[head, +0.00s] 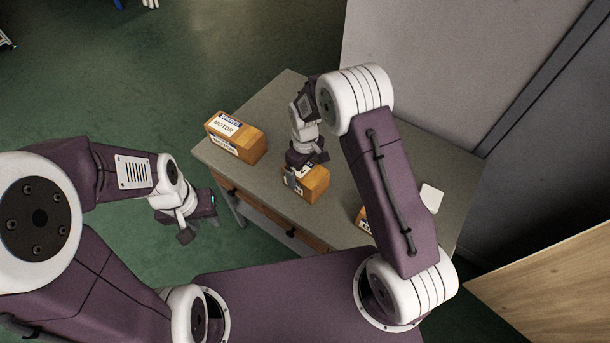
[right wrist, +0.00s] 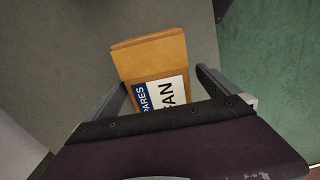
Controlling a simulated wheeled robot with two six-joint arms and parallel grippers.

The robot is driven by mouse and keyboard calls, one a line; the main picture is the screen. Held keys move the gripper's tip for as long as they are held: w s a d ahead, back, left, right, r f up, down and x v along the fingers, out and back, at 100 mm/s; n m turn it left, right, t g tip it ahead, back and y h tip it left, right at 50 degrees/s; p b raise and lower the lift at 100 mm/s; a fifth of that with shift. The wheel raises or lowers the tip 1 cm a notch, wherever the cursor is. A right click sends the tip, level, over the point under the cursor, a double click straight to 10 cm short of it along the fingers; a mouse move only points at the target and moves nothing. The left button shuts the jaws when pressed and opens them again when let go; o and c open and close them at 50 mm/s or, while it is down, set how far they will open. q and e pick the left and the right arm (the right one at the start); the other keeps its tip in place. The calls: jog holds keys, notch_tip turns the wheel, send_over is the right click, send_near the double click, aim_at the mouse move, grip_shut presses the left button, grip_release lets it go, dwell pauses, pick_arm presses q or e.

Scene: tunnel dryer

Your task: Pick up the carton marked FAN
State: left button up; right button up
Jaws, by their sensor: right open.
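The carton marked FAN (head: 315,184) is an orange-brown box on the grey table, in the middle of the head view. In the right wrist view the carton (right wrist: 155,62) shows a white and blue label, partly hidden by my gripper, reading "PARES" and "AN". My right gripper (head: 304,169) is over this carton, pointing down. In the right wrist view its open fingers (right wrist: 162,88) are on either side of the carton, with nothing clamped. My left gripper (head: 200,227) is off the table's left side, empty, with its fingers apart.
A carton marked MOTOR (head: 236,137) stands at the table's left edge. Another carton (head: 364,219) is mostly hidden behind my right arm. A small white item (head: 431,198) lies on the right of the table (head: 283,98). A grey wall (head: 420,70) stands behind.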

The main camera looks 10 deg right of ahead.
jog(key=shift+w+f, duration=0.25)
jog(key=shift+f, duration=0.2)
notch_tip(320, 180, down, 4)
jog(key=shift+s+d+r+p, duration=0.1)
jog(key=shift+s+p, duration=0.05)
jog(key=shift+p, duration=0.35)
jog(key=shift+f, duration=0.55)
jog(key=c, duration=1.3)
jog(key=shift+r, duration=0.1)
jog(key=c, duration=0.7)
jog(key=shift+w+r, duration=0.1)
jog(key=shift+w, duration=0.1)
jog(key=shift+c, duration=0.2)
notch_tip(320, 180, up, 4)
jog(key=shift+f+b, duration=0.1)
jog(key=shift+b, duration=0.3)
jog(key=s+d+r+b, duration=0.1)
jog(key=s+d+r, duration=0.5)
jog(key=d, duration=0.4)
jog(key=shift+s+r, duration=0.25)
jog(key=shift+r, duration=0.25)
